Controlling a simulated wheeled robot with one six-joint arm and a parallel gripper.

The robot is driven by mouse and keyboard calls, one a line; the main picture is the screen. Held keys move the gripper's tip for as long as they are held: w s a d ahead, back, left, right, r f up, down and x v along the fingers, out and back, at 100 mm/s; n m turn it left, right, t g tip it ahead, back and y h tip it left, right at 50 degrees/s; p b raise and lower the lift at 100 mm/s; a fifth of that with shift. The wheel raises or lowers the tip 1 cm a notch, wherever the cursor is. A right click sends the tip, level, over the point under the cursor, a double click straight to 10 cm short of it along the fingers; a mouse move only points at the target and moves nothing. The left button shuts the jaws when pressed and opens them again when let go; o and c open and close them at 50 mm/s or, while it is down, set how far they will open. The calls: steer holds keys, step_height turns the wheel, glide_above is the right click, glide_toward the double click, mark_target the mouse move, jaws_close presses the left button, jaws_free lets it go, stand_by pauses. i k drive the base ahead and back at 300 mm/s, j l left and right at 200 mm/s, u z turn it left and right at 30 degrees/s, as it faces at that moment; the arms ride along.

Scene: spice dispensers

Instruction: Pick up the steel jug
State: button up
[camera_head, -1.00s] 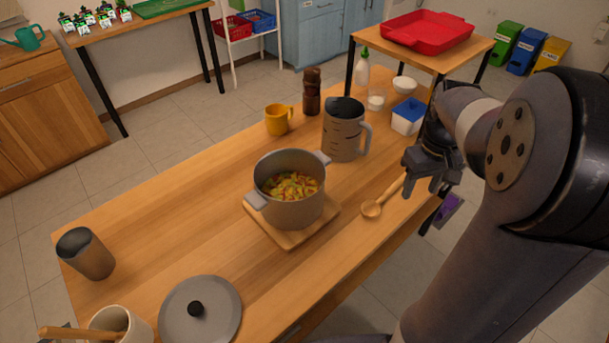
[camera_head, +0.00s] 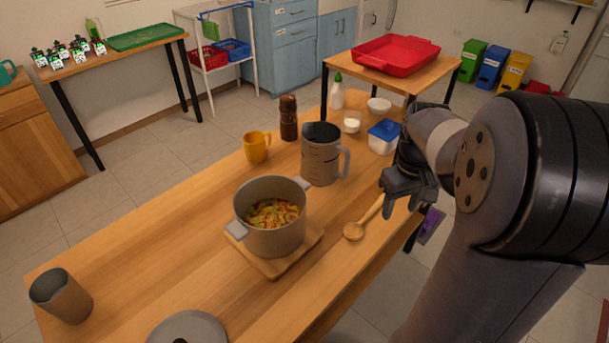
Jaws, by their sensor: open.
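The steel jug (camera_head: 320,160) is a tall grey measuring jug with a dark inside, dark markings and a side handle facing right. It stands upright on the wooden table, behind and right of the pot. My gripper (camera_head: 400,205) is at the table's right edge, to the right of the jug and a little nearer. It is open and empty, with its fingers pointing down. It is apart from the jug's handle.
A pot of food (camera_head: 272,222) stands on a wooden board in front of the jug. A wooden spoon (camera_head: 356,230) lies between board and gripper. A blue-lidded box (camera_head: 382,140), pepper mill (camera_head: 288,118) and yellow mug (camera_head: 256,147) stand nearby. A steel cup (camera_head: 62,297) is at the left.

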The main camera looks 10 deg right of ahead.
mark_target(321, 147)
steer(key=i+l+u, duration=0.2)
steer(key=l+u, duration=0.2)
steer(key=i+l+u, duration=0.1)
steer(key=l+u, duration=0.75)
steer(key=l, duration=0.15)
steer(key=i, duration=0.05)
